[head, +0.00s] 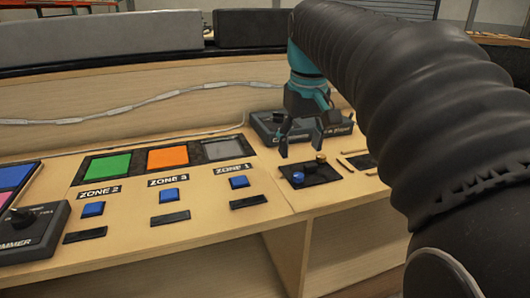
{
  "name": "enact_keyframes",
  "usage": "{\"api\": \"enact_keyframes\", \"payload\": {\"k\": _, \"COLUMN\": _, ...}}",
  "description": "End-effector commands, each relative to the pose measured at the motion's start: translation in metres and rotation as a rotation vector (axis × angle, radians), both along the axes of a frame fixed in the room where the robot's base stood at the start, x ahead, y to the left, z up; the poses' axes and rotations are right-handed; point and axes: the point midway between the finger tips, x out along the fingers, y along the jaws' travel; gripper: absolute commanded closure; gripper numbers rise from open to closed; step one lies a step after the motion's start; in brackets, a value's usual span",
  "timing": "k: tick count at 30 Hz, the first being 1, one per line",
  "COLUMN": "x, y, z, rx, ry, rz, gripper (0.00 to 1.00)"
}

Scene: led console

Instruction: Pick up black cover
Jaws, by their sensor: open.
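My gripper (302,150) hangs down at the right half of the console, with its fingers apart and nothing seen between them. It is above a flat black panel (318,175) that bears a small blue knob and a gold knob. A dark box with white lettering (266,125) stands behind the gripper, partly hidden by it. I cannot tell which of these dark things is the black cover.
The wooden console (215,235) has green (107,164), orange (168,156) and grey (222,148) squares, with zone labels and blue buttons. A dimmer box (32,229) stands at the left. A cable (125,110) runs along the back board. My arm hides the right side.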

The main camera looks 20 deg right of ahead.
Motion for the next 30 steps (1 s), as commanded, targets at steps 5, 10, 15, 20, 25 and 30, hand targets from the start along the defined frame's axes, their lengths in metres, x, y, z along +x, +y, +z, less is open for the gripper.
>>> {"api": "enact_keyframes", "payload": {"k": 5, "x": 0.036, "y": -0.036, "z": 0.028, "rx": 0.015, "ry": 0.085, "rz": -0.003, "gripper": 0.35}}
{"api": "enact_keyframes", "payload": {"k": 10, "x": 0.052, "y": -0.057, "z": 0.04, "rx": 0.029, "ry": 0.136, "rz": 0.001, "gripper": 0.35}}
{"api": "enact_keyframes", "payload": {"k": 15, "x": 0.056, "y": -0.065, "z": 0.041, "rx": 0.035, "ry": 0.156, "rz": 0.002, "gripper": 0.35}}
{"api": "enact_keyframes", "payload": {"k": 20, "x": 0.056, "y": -0.065, "z": 0.023, "rx": 0.035, "ry": 0.158, "rz": 0.003, "gripper": 0.35}}
{"api": "enact_keyframes", "payload": {"k": 25, "x": 0.056, "y": -0.065, "z": -0.009, "rx": 0.035, "ry": 0.159, "rz": 0.003, "gripper": 0.35}}
{"api": "enact_keyframes", "payload": {"k": 30, "x": 0.057, "y": -0.065, "z": -0.033, "rx": 0.034, "ry": 0.156, "rz": 0.003, "gripper": 0.35}}
